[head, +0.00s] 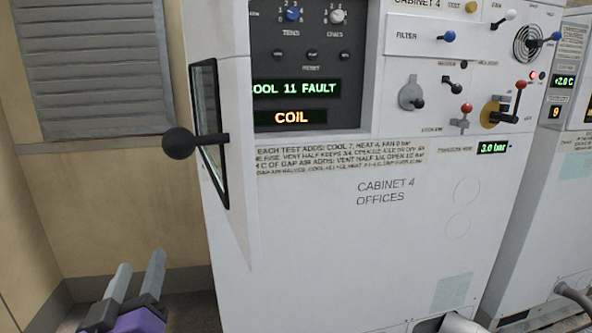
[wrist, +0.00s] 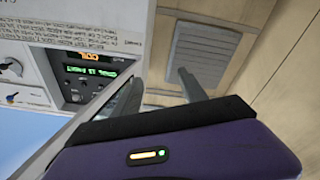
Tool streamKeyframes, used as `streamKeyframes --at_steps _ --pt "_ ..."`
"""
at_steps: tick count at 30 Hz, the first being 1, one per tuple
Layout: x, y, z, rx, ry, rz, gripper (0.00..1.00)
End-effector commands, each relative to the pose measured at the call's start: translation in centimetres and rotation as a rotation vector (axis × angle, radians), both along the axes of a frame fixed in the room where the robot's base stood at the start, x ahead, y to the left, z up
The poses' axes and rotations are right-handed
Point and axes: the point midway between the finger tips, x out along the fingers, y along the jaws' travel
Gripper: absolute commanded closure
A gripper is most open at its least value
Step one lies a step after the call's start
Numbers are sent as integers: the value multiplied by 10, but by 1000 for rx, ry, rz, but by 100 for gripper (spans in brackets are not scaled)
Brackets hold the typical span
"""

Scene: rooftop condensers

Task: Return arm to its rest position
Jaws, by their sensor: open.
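My gripper (head: 139,264) is at the bottom left of the head view, in front of and left of the cabinet's lower part. Its two grey fingers are apart with nothing between them. In the wrist view my gripper (wrist: 160,84) also shows spread, empty fingers, with the cabinet at left and the louvre behind. The rest of my arm is mostly out of the head view.
Cabinet 4 (head: 350,250) stands close on the right. Its windowed door (head: 209,130) with a black ball knob (head: 179,143) is swung open towards me. A screen (head: 292,117) reads "COIL". A wall louvre (head: 95,65) is behind. A second cabinet (head: 560,200) stands right.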

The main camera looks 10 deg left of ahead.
Motion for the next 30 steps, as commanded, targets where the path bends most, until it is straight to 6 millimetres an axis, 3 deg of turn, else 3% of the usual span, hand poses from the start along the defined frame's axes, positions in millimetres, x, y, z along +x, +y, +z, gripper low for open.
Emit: streamKeyframes --at_steps 1,3,12,21,30 --pt "3 -21 -23 -16 -4 22 50" --pt "3 -44 -46 -26 -10 57 50" --pt "-26 -164 -124 -20 -12 152 50" --pt "-87 -289 -162 55 30 147 50" --pt "-165 -400 -167 171 111 34 50"
